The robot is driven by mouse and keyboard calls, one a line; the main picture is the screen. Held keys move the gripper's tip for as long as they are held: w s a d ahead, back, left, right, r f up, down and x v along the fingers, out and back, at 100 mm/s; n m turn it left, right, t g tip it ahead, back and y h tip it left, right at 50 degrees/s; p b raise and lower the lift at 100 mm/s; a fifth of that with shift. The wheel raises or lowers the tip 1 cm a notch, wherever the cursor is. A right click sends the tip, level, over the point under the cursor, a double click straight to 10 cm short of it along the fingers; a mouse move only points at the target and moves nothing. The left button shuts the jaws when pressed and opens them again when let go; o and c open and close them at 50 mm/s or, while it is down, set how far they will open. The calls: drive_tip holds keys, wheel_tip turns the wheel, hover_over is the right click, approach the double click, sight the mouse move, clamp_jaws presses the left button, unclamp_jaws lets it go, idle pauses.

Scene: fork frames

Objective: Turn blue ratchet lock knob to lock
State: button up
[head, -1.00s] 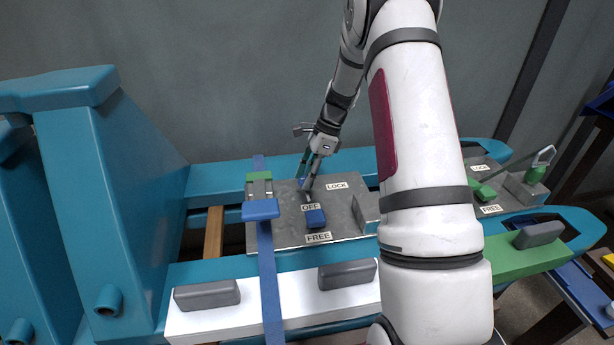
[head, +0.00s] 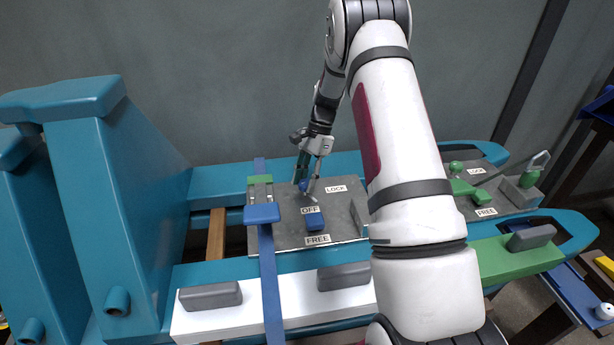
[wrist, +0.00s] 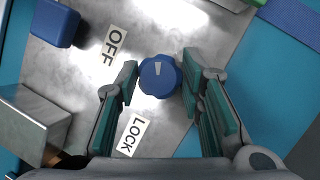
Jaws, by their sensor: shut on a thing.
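The blue ratchet lock knob (wrist: 158,77) is round and scalloped, with a white wedge mark on top. It sits on a grey metal plate (head: 282,233). My gripper (wrist: 160,72) has its green-padded fingers on both sides of the knob, shut on it. In the head view my gripper (head: 304,180) reaches down onto the knob near the plate's far side, and its fingers mostly hide the knob. The LOCK label (wrist: 132,136) lies below the knob in the wrist view. The OFF label (wrist: 113,46) lies to its left.
A blue block (head: 315,221) stands between the OFF and FREE labels. A blue strap (head: 267,270) runs down the plate's left side. A metal block (wrist: 27,122) rises from the plate. A similar green station (head: 475,190) stands at right.

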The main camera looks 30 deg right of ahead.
drive_tip(key=n+g+h, duration=0.1)
drive_tip(key=n, duration=0.2)
drive_tip(key=n+g, duration=0.1)
drive_tip(key=n, duration=0.2)
drive_tip(key=shift+a+n+h+p, duration=0.1)
drive_tip(key=shift+n+h+p, duration=0.2)
drive_tip(key=shift+h+p, duration=0.1)
drive_tip(key=n+h, duration=0.1)
drive_tip(key=n, duration=0.2)
drive_tip(key=n+g+h, duration=0.1)
drive_tip(key=n, duration=0.2)
drive_tip(key=shift+a+p, duration=0.1)
drive_tip(key=shift+p, duration=0.2)
drive_tip(key=o, duration=1.2)
drive_tip(key=shift+c, duration=0.2)
drive_tip(key=shift+w, duration=0.1)
drive_tip(key=v, duration=1.1)
drive_tip(key=shift+w+a+r, duration=0.15)
drive_tip(key=shift+w+r, duration=0.05)
drive_tip(key=shift+r, duration=0.2)
